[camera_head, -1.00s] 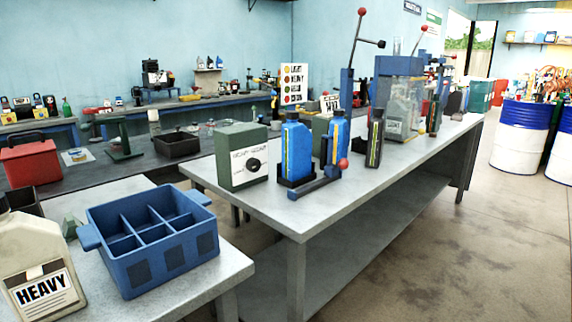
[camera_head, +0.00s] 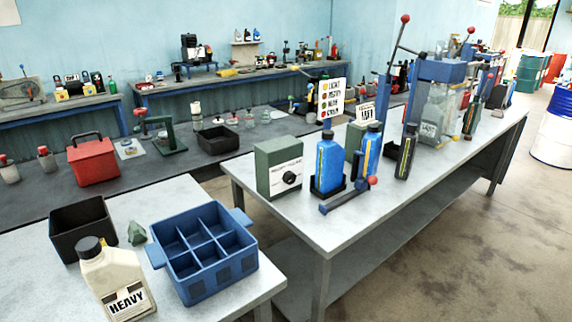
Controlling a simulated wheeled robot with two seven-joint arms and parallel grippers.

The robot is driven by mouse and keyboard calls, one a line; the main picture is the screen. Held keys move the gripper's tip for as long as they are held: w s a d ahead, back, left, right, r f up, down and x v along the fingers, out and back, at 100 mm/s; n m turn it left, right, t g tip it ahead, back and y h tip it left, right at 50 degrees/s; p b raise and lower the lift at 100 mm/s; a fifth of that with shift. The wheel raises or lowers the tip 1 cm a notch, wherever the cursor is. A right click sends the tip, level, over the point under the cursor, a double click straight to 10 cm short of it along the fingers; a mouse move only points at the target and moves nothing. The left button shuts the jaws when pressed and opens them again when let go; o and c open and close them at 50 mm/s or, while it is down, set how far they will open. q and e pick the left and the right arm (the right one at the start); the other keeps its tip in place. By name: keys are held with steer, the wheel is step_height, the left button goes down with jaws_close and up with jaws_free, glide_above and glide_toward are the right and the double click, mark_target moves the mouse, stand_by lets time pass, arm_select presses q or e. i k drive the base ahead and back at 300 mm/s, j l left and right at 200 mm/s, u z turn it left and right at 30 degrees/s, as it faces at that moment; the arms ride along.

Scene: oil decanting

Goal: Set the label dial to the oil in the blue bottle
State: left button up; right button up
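The label dial is a black knob (camera_head: 290,178) on the front of a green-grey box (camera_head: 270,180), with small lettering above it that I cannot read. The box stands at the near left corner of the long table. Just right of it a blue bottle (camera_head: 329,165) with a yellow stripe stands upright in a black holder. A second blue bottle (camera_head: 370,148) stands behind it to the right. A board (camera_head: 331,99) behind lists oil names beside coloured dots. Neither of my grippers is in view.
A lever with a red ball (camera_head: 371,181) lies in front of the blue bottles. A dark bottle (camera_head: 405,155) stands further right. The nearer table holds a blue divided crate (camera_head: 205,270), a jug labelled HEAVY (camera_head: 112,280) and a black bin (camera_head: 82,226).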

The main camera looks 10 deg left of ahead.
mark_target(288, 178)
steer(key=i+u, duration=0.25)
steer(key=u, duration=0.2)
steer(key=i+l+u, duration=0.2)
steer(key=u, duration=0.25)
steer(key=i+l+u, duration=0.15)
steer(key=u, duration=0.3)
